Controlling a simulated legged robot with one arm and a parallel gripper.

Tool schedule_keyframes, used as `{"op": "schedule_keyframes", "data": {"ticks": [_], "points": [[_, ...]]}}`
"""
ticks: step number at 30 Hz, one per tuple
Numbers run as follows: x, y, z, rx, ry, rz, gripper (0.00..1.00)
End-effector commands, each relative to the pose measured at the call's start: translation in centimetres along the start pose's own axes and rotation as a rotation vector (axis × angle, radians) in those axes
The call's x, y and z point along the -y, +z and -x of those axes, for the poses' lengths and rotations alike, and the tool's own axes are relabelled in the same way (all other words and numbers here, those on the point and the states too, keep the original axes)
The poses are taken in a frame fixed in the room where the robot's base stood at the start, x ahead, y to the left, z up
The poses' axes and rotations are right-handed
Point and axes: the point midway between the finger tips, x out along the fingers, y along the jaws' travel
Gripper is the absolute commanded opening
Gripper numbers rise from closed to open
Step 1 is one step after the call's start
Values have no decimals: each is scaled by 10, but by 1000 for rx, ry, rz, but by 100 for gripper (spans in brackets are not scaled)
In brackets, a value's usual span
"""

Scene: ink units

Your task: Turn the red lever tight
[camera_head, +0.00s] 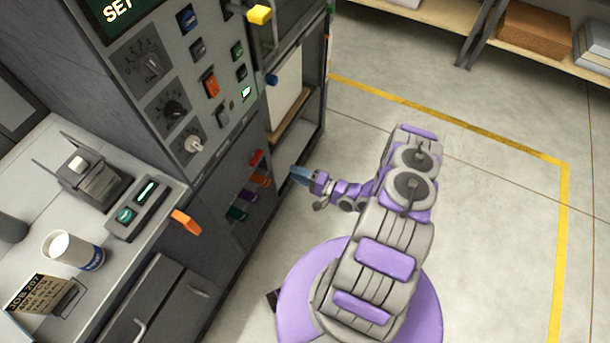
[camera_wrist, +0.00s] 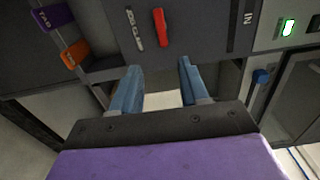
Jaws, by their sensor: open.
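The red lever (camera_head: 257,157) is on the dark front panel of the cabinet, at the top of a group of coloured levers. In the wrist view the red lever (camera_wrist: 161,27) stands nearly upright beside a small label, just beyond and between my fingertips. My gripper (camera_head: 299,174) is to the right of the lever in the head view. In the wrist view my gripper's blue fingers (camera_wrist: 158,66) are apart with nothing between them. A gap shows between the fingertips and the lever.
Purple (camera_wrist: 53,16) and orange (camera_wrist: 75,53) levers sit to the left in the wrist view. A larger orange handle (camera_head: 186,222) sticks out from the counter edge. A blue knob (camera_wrist: 261,76) is at the right. The floor (camera_head: 480,220) is clear.

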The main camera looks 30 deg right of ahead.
Motion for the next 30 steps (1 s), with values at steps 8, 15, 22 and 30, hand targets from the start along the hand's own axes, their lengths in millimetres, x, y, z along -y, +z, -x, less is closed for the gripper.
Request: {"op": "schedule_keyframes", "data": {"ticks": [8, 15, 22, 30], "points": [[0, 0, 26, 0, -1, 0, 45], [0, 0, 27, 1, 0, 0, 45], [0, 0, 27, 1, 0, 0, 45], [0, -10, 24, 4, 44, 42, 45]]}}
